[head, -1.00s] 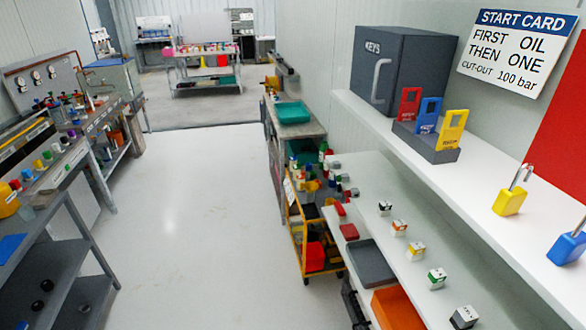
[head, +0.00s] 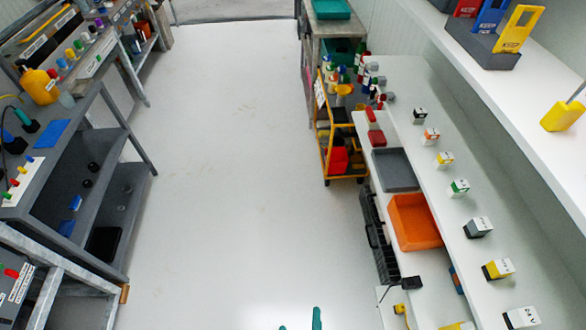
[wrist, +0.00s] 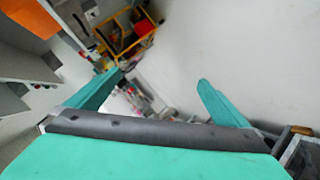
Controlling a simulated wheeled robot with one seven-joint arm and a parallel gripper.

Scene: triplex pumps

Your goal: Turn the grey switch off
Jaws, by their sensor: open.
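My gripper (head: 300,322) shows only as two teal fingertips at the bottom edge of the head view. In the wrist view my gripper (wrist: 160,78) is open, with nothing between its fingers. It is over the floor, apart from the benches. No switch is clearly identifiable as the grey one. A small white box with a dark grey side (head: 478,228) stands in a row on the right white bench; I cannot tell whether it is a switch. On the left grey bench a small white panel (head: 20,187) carries red, yellow and other coloured parts, too small to read.
The white floor (head: 220,170) between the benches is clear. An orange bin (head: 415,222) and a grey tray (head: 395,170) line the right bench's edge. A yellow trolley (head: 340,150) stands beyond. A metal frame (head: 50,285) stands at lower left.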

